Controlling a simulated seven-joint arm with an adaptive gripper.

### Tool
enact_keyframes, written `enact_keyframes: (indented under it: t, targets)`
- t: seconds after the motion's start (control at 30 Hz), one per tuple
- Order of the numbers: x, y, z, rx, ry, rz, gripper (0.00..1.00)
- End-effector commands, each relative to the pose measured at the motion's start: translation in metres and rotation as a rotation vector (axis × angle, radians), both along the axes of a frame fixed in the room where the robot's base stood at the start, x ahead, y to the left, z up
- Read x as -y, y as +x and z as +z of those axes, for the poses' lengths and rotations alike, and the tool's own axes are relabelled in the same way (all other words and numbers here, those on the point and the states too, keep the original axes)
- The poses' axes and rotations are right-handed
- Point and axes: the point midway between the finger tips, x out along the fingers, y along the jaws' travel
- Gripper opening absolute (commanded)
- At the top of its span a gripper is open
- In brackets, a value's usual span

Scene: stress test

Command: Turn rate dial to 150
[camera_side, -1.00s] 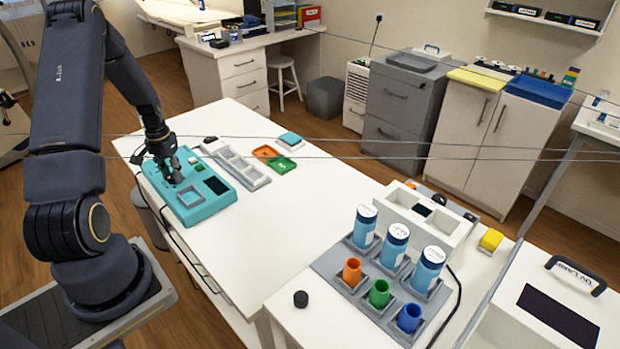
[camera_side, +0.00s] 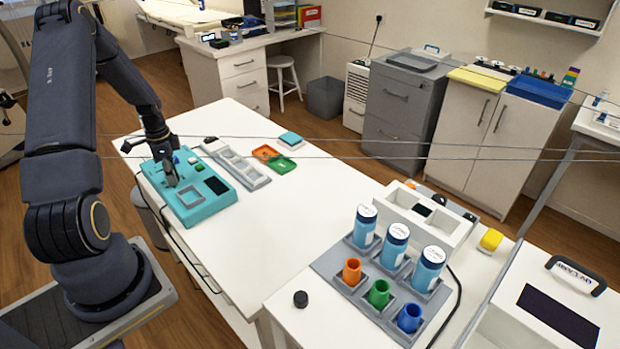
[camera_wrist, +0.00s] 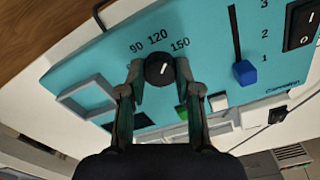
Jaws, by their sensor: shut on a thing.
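The teal device panel (camera_side: 205,209) lies at the left end of the white table. The black rate dial (camera_wrist: 159,69) shows in the wrist view, with the printed labels 90, 120 and 150 along its upper side. A short white mark shows on the dial's face, right of its centre; its exact pointing is hard to read. My gripper (camera_wrist: 160,73) has one finger on each side of the dial and is shut on it. In the side view my gripper (camera_side: 172,181) reaches down onto the panel and hides the dial.
A blue slider (camera_wrist: 245,72) on a slot marked 1 to 3 and a black rocker switch (camera_wrist: 301,25) sit right of the dial. A green button (camera_wrist: 182,112) is close to the right finger. A grey tray (camera_side: 257,181) borders the panel; the table's middle is clear.

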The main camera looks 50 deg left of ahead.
Motion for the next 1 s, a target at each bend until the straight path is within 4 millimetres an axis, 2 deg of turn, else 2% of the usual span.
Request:
enact_keyframes:
  t: [0.4, 1.0]
  targets:
    - [0.0002, -0.0014, -0.0009, -0.003, -0.002, -0.209, 0.0]
    - [0.0, -0.0017, -0.001, -0.003, -0.002, -0.245, 0.0]
